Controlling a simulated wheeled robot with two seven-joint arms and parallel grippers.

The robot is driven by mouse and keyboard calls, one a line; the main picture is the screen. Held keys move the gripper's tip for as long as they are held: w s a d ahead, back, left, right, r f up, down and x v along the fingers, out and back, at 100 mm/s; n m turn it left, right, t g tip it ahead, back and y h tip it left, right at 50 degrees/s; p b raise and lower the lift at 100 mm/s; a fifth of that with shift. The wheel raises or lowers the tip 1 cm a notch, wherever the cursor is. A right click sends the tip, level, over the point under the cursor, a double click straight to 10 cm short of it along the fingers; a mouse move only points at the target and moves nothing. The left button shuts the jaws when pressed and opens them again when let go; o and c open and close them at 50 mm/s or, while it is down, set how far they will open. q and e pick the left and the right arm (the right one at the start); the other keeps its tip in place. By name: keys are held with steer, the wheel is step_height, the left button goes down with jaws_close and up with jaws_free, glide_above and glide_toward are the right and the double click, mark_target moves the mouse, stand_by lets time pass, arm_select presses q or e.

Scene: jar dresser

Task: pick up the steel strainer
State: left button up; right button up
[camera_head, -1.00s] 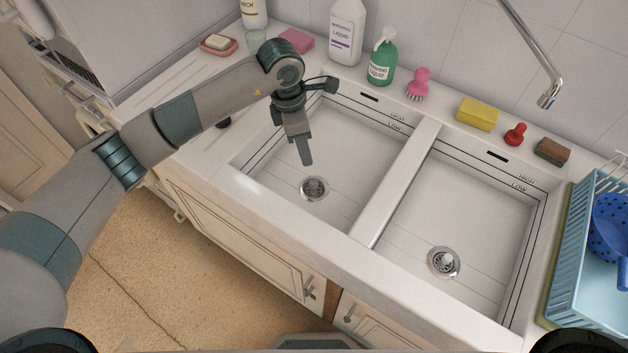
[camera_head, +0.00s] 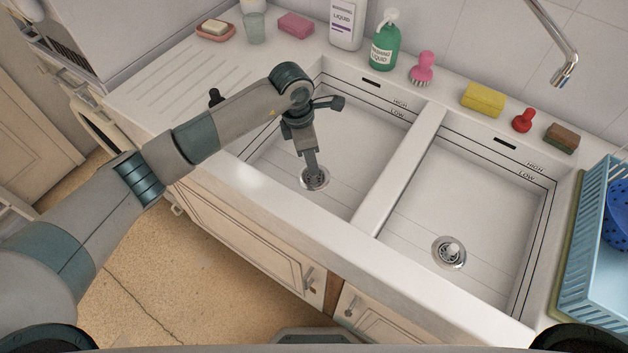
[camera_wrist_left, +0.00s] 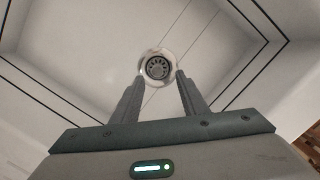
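A round steel strainer (camera_head: 315,178) sits in the drain of the left sink basin; in the head view my gripper partly covers it. In the left wrist view the strainer (camera_wrist_left: 157,67) lies ahead of the fingertips, centred between them. My left gripper (camera_head: 313,172) points down into the left basin, above the strainer. In the wrist view its two fingers (camera_wrist_left: 160,80) are apart with nothing between them. A second steel strainer (camera_head: 449,251) with a raised knob sits in the right basin's drain. My right gripper is not in view.
A divider (camera_head: 400,170) separates the two basins. Along the back ledge stand a green soap bottle (camera_head: 386,42), a pink brush (camera_head: 423,68), a yellow sponge (camera_head: 482,99) and a red stopper (camera_head: 522,121). A blue rack (camera_head: 585,260) stands at the right. The faucet (camera_head: 563,70) hangs at upper right.

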arm_select(q)
steer(key=shift+d+f, duration=0.15)
steer(key=shift+f, duration=0.85)
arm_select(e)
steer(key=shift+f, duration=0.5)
arm_select(q)
steer(key=shift+w+f+b, duration=0.2)
steer(key=shift+f+b, duration=0.55)
steer(key=shift+f, duration=0.25)
steer(key=shift+d+f, duration=0.1)
steer(key=shift+f, duration=0.25)
step_height(320, 180, down, 2)
steer(key=shift+w+d+f+b, duration=0.1)
steer(key=shift+w+d+b, duration=0.05)
steer(key=shift+b, duration=0.6)
steer(key=shift+f, duration=0.1)
jaws_close()
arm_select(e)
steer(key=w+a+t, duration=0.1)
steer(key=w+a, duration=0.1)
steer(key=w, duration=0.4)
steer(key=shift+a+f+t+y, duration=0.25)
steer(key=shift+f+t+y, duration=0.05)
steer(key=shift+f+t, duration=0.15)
